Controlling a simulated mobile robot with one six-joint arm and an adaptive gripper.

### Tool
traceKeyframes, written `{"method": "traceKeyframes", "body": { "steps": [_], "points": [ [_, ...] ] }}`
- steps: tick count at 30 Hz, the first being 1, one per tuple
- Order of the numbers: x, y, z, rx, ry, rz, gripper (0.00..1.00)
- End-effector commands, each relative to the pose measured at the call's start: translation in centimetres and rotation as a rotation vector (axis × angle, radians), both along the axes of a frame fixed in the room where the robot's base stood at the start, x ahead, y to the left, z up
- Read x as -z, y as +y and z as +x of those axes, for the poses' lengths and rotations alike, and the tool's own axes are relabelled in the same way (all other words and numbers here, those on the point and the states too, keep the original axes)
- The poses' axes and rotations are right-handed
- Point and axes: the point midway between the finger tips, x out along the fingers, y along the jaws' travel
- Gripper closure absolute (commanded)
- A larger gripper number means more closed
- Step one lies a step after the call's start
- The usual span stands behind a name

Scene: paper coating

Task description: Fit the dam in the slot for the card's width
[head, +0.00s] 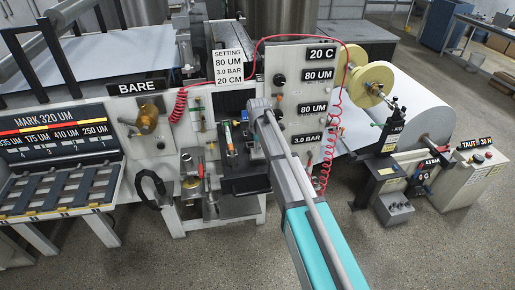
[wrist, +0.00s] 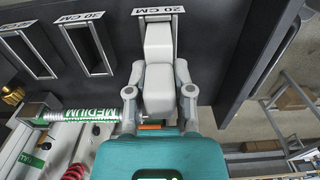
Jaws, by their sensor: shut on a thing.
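The setting card (head: 228,67) in the head view reads 80 UM, 3.0 BAR, 20 CM. In the wrist view, my gripper (wrist: 160,68) is shut on a pale grey-white block, the dam (wrist: 159,92), with one finger on each side. The dam's far end lies within the outline of the slot frame labelled 20 CM (wrist: 158,12). I cannot tell how deep it sits. In the head view my arm hides the gripper and dam.
A green-and-white part marked MEDIUM (wrist: 92,115) lies close to the left of my gripper. The upright control panel (head: 292,115) with a red coiled hose stands beside my arm. A large paper roll (head: 424,105) is to the right. The gauge rack (head: 62,165) is at left.

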Motion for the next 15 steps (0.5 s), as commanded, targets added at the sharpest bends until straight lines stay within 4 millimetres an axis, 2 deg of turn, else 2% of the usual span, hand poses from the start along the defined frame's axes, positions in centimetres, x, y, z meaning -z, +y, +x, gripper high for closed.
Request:
{"method": "traceKeyframes", "body": {
  "steps": [15],
  "points": [
    [1.01, 0.02, -0.01, 0.0, 0.0, 0.0, 1.0]
  ]
}}
